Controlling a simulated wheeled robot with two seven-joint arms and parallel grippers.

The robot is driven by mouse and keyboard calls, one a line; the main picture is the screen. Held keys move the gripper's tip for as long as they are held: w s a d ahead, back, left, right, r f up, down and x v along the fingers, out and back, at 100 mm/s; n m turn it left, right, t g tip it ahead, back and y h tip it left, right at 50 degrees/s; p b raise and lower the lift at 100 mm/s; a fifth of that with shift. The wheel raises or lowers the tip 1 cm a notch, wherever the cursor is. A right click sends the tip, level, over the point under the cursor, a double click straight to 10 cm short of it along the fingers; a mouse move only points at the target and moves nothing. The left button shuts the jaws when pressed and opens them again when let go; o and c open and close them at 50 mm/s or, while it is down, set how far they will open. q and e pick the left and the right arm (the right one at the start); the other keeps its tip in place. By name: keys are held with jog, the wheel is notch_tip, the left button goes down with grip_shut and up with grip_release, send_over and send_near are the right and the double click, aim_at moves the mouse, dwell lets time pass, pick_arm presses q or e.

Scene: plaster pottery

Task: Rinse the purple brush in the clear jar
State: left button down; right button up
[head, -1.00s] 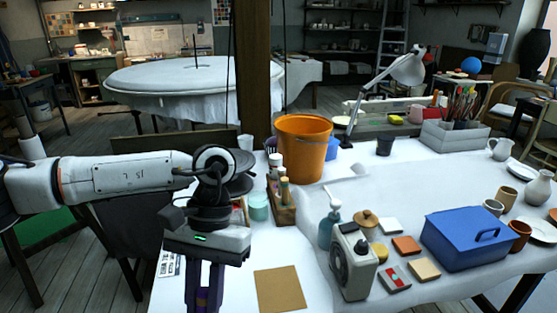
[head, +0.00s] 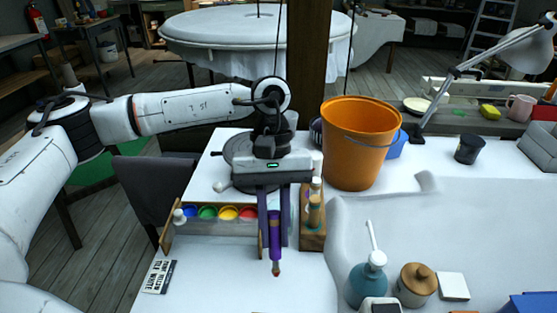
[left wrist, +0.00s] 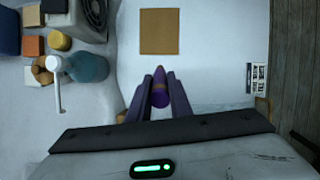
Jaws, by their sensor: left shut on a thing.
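My left gripper (head: 274,238) is shut on the purple brush (head: 276,228), which hangs tip down between the fingers. The brush has a brownish-red tip and is held over the white table, in front of the paint pots. In the left wrist view the brush (left wrist: 160,88) points away from the camera between the two fingers. My right gripper is not in view.
A rack of blue, green, yellow and red paint pots (head: 229,213) stands behind the brush. A wooden holder (head: 313,235) stands just right of the gripper. An orange bucket (head: 356,150) stands beyond. A teal pump bottle (head: 367,281) and lidded jar (head: 415,285) stand front right.

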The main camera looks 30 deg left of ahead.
pick_arm(q)
jog(key=shift+w+a+r+n+t+h, duration=0.1)
jog(key=shift+w+n+t+h, duration=0.1)
jog(key=shift+n, duration=0.4)
jog(key=shift+w+r+n+t+h, duration=0.1)
jog(key=shift+w+n, duration=0.1)
jog(key=shift+n, duration=0.4)
jog(key=w+a+r+n+t+y+p, duration=0.1)
jog(key=w+n, duration=0.4)
jog(key=n, duration=0.8)
jog(key=w+a+r+n+t+y+p, duration=0.1)
jog(key=w+a+n, duration=0.4)
jog(key=n, duration=0.8)
jog(key=r+t, duration=0.1)
jog(key=t, duration=0.1)
jog(key=shift+w+a+n+t, duration=0.25)
jog(key=shift+w+n+t, duration=0.05)
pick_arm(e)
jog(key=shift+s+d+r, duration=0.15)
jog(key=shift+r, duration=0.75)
